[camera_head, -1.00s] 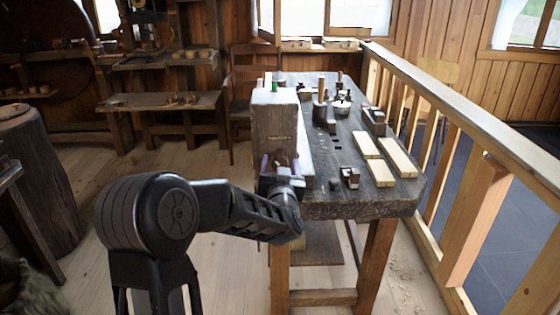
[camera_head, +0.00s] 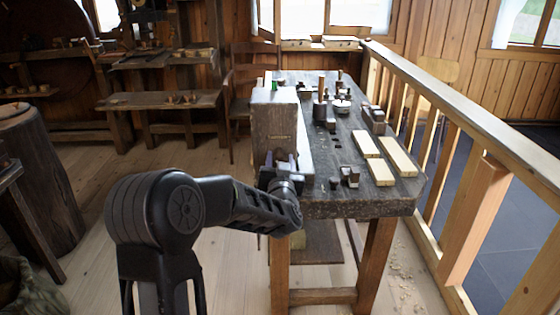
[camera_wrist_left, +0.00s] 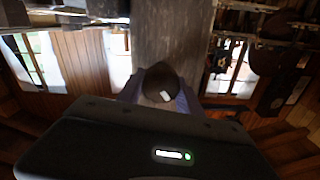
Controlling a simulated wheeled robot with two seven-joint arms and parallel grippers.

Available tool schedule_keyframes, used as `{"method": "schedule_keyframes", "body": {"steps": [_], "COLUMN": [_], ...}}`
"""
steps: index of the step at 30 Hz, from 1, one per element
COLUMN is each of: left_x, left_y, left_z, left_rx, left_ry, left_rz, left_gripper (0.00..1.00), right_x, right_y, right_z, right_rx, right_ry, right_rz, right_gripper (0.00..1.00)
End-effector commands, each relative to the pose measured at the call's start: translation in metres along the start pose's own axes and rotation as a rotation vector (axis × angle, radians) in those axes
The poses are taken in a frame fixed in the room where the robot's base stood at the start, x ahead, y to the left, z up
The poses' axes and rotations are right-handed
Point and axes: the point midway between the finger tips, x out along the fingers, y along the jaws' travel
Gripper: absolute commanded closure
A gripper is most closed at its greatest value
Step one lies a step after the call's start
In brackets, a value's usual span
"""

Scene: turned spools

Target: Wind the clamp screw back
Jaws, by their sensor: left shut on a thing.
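The workbench (camera_head: 345,208) has a tall grey-brown wooden block (camera_head: 273,120) at its near left end. My left gripper (camera_head: 279,163) is at the lower front face of this block, its fingers pointing at it. In the left wrist view a dark brown rounded knob (camera_wrist_left: 160,80), seemingly the end of the clamp screw, sits between the bluish fingers. The gripper is shut on it. The screw's shaft and thread are hidden behind the knob and gripper. My right gripper is not in view.
Pale wooden strips (camera_head: 380,171) and small dark blocks (camera_head: 350,177) lie on the bench top. A wooden railing (camera_head: 470,115) runs along the right side. A tree-stump block (camera_head: 40,180) stands at the far left. The floor left of the bench is clear.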

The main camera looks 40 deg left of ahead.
Motion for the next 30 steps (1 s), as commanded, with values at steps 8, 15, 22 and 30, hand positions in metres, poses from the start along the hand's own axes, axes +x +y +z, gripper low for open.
{"method": "schedule_keyframes", "body": {"steps": [8,15,22,30], "left_x": [0.000,0.000,0.000,0.000], "left_y": [0.000,0.000,0.000,0.000], "left_z": [0.000,0.001,0.003,0.005], "left_rx": [0.000,-0.018,-0.097,-0.286], "left_ry": [0.000,0.000,0.002,0.001], "left_rz": [0.000,0.001,0.001,0.001], "left_gripper": [0.98,0.98,0.98,0.98], "right_x": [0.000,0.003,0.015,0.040], "right_y": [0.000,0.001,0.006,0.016], "right_z": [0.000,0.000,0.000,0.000], "right_rx": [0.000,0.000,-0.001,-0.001], "right_ry": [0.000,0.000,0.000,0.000], "right_rz": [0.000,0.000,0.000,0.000], "right_gripper": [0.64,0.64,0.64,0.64]}}
